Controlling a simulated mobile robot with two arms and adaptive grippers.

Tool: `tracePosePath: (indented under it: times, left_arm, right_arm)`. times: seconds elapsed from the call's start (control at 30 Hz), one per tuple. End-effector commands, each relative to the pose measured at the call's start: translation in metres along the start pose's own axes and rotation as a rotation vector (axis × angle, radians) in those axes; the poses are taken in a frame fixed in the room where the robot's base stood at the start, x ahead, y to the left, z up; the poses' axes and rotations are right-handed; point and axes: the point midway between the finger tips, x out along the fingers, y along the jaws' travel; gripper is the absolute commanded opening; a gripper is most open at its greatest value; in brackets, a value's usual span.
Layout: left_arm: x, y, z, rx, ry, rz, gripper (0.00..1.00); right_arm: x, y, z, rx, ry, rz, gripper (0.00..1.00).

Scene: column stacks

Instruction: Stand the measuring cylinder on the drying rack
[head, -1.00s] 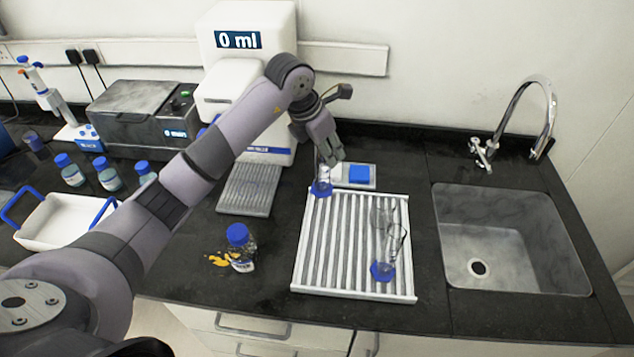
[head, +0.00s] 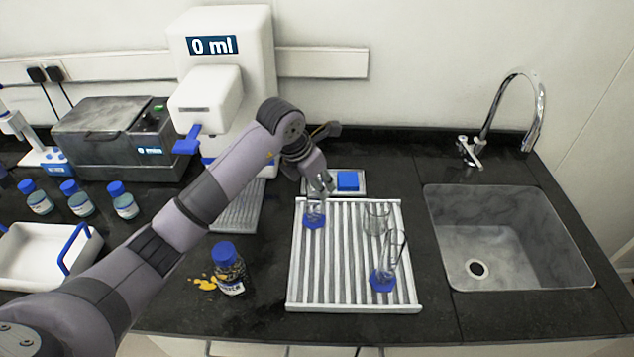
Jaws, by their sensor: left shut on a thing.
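My left gripper (head: 320,190) is shut on a clear measuring cylinder with a blue base (head: 314,219). The cylinder is at the far left part of the white slatted drying rack (head: 340,290), roughly upright, base down. The gripper hides its upper part. I cannot tell whether the base touches the slats. A second clear cylinder with a blue base (head: 388,262) stands at the near right of the rack. A clear glass beaker (head: 377,219) is behind it on the rack. My right gripper is not in view.
An orange spill (head: 202,284) lies by a blue-capped bottle (head: 228,270) left of the rack. A sink (head: 505,245) with a tap (head: 515,110) is to the right. The rack's near left part is free.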

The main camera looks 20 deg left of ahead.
Motion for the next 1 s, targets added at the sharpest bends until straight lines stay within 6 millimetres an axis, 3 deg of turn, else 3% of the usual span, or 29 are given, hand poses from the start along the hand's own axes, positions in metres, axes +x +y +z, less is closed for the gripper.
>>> tracePosePath:
  times: [0.3,0.7,0.87,1.0]
  left_arm:
    - [0.000,0.001,0.000,-0.001,0.000,0.001,0.47]
    - [-0.006,0.001,0.002,0.000,-0.003,0.001,0.47]
    - [-0.030,0.002,0.002,0.002,-0.006,0.004,0.47]
    - [-0.062,0.002,0.002,0.001,-0.007,0.005,0.47]
  right_arm:
    - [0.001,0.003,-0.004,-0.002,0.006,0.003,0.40]
    - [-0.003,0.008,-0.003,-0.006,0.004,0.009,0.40]
    - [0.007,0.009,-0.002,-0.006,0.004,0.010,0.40]
    - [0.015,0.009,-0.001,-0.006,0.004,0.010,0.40]
